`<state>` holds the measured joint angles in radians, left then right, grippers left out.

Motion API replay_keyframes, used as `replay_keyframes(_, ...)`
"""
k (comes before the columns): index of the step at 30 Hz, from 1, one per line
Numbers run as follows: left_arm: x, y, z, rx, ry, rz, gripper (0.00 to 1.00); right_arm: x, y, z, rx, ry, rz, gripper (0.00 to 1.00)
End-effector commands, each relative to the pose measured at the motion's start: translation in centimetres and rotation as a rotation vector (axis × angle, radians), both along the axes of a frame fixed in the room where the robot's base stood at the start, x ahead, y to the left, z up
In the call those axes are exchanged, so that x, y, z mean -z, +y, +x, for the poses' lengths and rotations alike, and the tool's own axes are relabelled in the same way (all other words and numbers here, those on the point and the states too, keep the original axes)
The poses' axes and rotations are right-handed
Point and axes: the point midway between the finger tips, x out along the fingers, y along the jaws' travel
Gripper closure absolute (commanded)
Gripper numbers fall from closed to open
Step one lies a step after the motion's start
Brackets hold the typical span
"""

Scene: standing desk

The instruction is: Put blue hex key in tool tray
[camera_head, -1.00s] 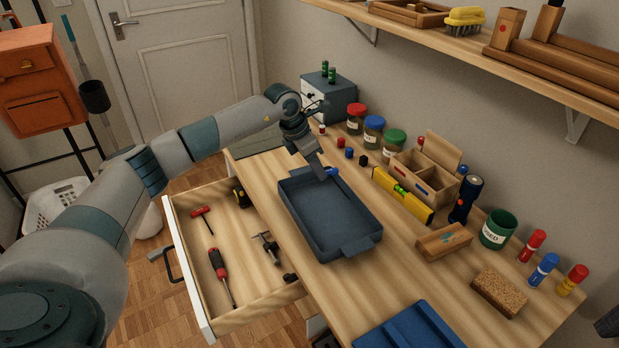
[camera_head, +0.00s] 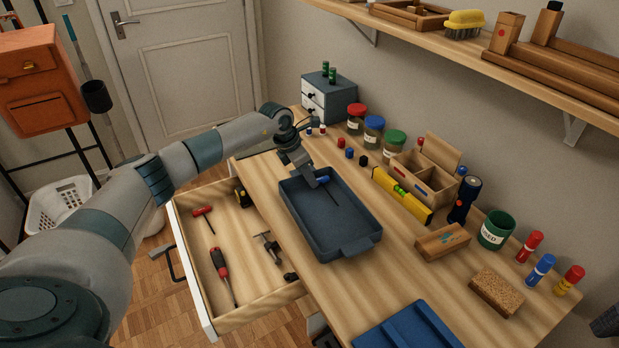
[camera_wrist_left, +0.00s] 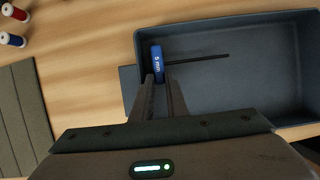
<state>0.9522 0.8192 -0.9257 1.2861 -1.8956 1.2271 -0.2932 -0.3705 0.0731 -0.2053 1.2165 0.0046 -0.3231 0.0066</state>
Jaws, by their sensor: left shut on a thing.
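The blue hex key (camera_wrist_left: 157,62) has a blue handle marked "5 mm" and a dark shaft pointing right in the left wrist view. It also shows in the head view (camera_head: 323,180), over the tray's far end. My left gripper (camera_head: 318,183) is shut on its handle; in the left wrist view the fingers (camera_wrist_left: 159,82) close around it. The tool tray (camera_head: 369,218) is a dark blue-grey open box on the desk; its wall also shows in the left wrist view (camera_wrist_left: 230,28). The shaft lies over the tray's inside. I cannot tell whether the key touches the floor. My right gripper is not in view.
An open drawer (camera_head: 207,322) with a screwdriver (camera_head: 221,274) and other tools is left of the tray. A yellow level (camera_head: 402,195), a wooden organizer (camera_head: 425,178) and jars (camera_head: 373,131) stand right of it. A blue tray (camera_head: 410,330) lies at the front.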

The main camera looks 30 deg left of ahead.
Motion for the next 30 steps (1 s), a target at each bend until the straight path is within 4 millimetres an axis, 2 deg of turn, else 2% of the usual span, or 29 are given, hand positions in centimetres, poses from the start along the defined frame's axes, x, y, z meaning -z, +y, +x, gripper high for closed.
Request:
replay_keyframes(4,0.83,-0.04,0.00,-0.001,0.000,0.000,1.00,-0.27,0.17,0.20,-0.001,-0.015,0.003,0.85)
replay_keyframes(14,1.09,-0.03,0.02,0.000,-0.001,0.000,1.00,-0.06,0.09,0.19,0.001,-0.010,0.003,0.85)
replay_keyframes(15,1.11,-0.02,0.02,0.000,-0.001,0.000,0.84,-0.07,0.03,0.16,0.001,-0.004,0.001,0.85)
replay_keyframes(16,1.04,-0.02,0.02,0.000,-0.001,0.000,0.79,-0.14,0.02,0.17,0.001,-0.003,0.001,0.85)
replay_keyframes(30,0.62,0.06,-0.01,0.000,-0.001,0.000,0.79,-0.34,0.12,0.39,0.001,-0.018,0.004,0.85)
